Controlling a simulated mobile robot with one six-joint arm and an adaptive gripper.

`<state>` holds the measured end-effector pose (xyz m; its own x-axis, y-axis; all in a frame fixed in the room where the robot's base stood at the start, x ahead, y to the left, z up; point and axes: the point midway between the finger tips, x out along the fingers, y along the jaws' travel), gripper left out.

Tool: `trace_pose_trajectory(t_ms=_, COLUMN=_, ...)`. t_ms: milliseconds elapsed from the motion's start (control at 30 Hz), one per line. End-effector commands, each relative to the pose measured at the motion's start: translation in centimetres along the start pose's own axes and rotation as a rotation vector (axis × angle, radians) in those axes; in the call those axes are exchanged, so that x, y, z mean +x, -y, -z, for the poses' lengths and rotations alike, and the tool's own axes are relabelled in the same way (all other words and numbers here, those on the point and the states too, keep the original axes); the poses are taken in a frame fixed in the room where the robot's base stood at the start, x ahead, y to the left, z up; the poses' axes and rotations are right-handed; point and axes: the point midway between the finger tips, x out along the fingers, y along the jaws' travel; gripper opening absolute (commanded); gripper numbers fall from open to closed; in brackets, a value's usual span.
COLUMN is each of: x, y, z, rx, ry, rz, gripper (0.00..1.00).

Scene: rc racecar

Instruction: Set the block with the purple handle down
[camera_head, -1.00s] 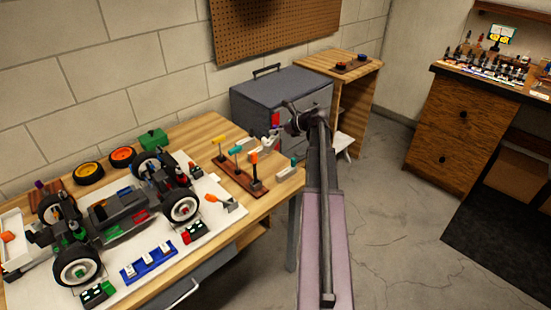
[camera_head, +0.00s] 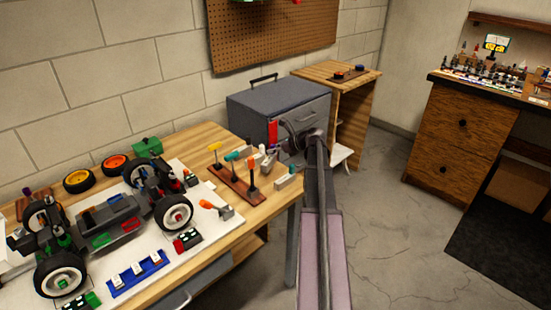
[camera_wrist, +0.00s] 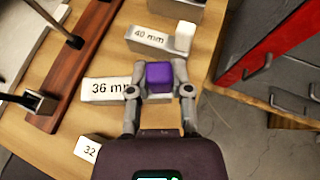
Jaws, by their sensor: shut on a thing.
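The block with the purple handle is a pale block marked "36 mm" (camera_wrist: 103,89). Its purple handle (camera_wrist: 159,76) sits between my two fingertips in the wrist view. My gripper (camera_wrist: 160,90) is shut on this handle. The block is low over the wooden table (camera_wrist: 210,130); I cannot tell whether its underside touches the wood. In the head view my gripper (camera_head: 283,152) is over the table's right end, and the purple handle is not clear there.
A "40 mm" block with a white handle (camera_wrist: 184,37) lies just beyond; a "32" block (camera_wrist: 88,149) lies nearer, at lower left. A brown rack (camera_head: 236,185) stands to the left. The table edge and a grey toolbox (camera_head: 277,106) with red parts are close by.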

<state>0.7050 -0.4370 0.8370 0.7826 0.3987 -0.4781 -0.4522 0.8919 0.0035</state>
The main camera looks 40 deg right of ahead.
Motion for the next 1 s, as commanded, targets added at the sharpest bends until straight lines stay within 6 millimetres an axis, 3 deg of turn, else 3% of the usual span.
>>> trace_pose_trajectory(t_ms=267, x=0.2, y=0.0, z=0.3, rx=0.0, ry=0.001, rz=0.0, gripper=0.0)
trace_pose_trajectory(t_ms=700, x=1.7, y=0.0, z=3.1, rx=0.0, ry=0.001, rz=0.0, gripper=0.0)
trace_pose_trajectory(t_ms=1000, x=1.8, y=0.0, z=3.2, rx=0.0, ry=0.001, rz=0.0, gripper=0.0)
